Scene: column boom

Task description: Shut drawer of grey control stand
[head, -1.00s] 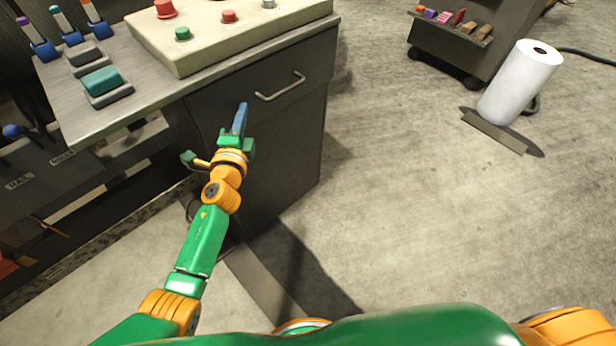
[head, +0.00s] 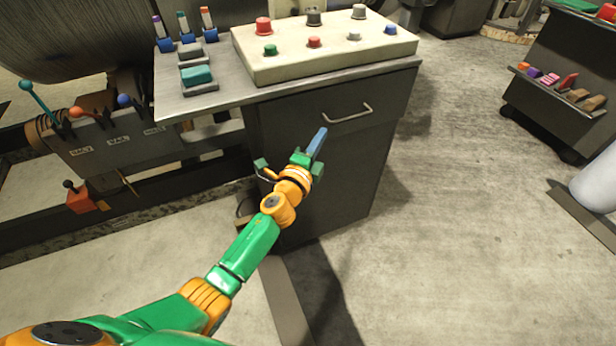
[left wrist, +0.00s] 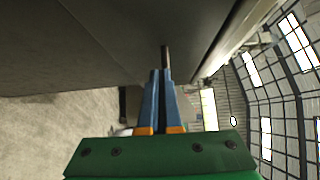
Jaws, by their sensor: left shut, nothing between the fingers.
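The grey control stand (head: 335,195) stands in the middle of the head view, with a dark drawer front (head: 385,100) under its top. The drawer has a pale bar handle (head: 347,113). The front looks nearly flush with the stand; I cannot tell whether a small gap remains. My left gripper (head: 319,138) is shut and empty, its blue fingers pointing at the drawer front just left of and below the handle. In the left wrist view the shut fingers (left wrist: 160,90) lie close to a dark surface, with a short bar beyond their tips. Contact is unclear. My right gripper is out of view.
A cream button panel (head: 330,62) and a teal switch (head: 197,75) sit on the stand's top. A lever bank (head: 110,140) is at the left. A dark cart (head: 560,85) and a white roll (head: 598,185) are at the right. Floor between is clear.

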